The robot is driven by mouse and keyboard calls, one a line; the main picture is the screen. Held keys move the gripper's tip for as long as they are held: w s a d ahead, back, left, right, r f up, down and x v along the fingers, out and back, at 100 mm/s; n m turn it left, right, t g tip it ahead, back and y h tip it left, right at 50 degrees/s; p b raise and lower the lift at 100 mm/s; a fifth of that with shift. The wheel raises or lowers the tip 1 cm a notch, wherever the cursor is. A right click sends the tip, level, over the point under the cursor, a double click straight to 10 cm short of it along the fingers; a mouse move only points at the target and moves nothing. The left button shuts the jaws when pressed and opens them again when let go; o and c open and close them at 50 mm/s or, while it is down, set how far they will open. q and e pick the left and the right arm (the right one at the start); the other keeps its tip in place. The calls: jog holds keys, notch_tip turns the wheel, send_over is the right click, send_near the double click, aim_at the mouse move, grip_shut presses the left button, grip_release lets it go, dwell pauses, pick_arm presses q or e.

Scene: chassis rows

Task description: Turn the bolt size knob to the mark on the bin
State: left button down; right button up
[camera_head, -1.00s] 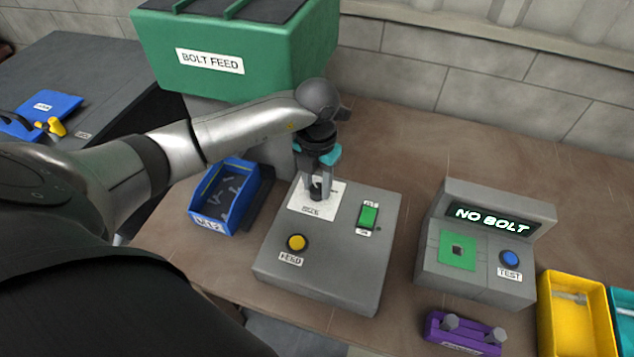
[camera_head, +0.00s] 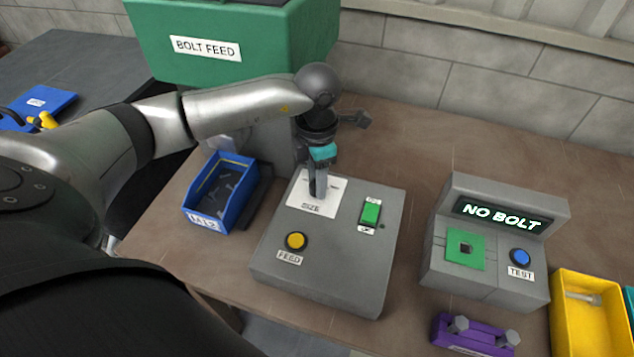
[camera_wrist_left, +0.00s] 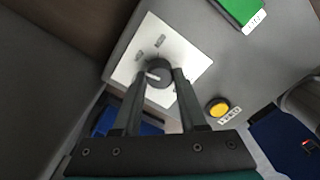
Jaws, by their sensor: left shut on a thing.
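The bolt size knob (camera_wrist_left: 159,73) is a dark round knob with a white pointer line, on a white dial plate marked SIZE (camera_head: 311,208) on top of the grey control box (camera_head: 330,258). My left gripper (camera_head: 318,193) points down over the dial and is shut on the knob. In the left wrist view its two fingers (camera_wrist_left: 160,88) stand on either side of the knob. The dial's marks are too small to read. The blue bin (camera_head: 222,198) left of the box has a label that seems to read M12 and holds several bolts. My right gripper is not seen.
The box has a yellow FEED button (camera_head: 296,241) and a green switch (camera_head: 370,212). The green BOLT FEED hopper (camera_head: 240,45) stands behind. At right are a tester (camera_head: 484,250) showing NO BOLT, a purple holder (camera_head: 470,335) and a yellow bin (camera_head: 590,315).

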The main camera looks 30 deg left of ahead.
pick_arm(q)
jog(key=shift+m+b, duration=0.55)
jog(key=shift+m, duration=0.65)
jog(key=shift+c, duration=2.3)
grip_release()
notch_tip(320, 180, up, 15)
jog(key=p, duration=0.1)
jog(key=shift+r, duration=0.15)
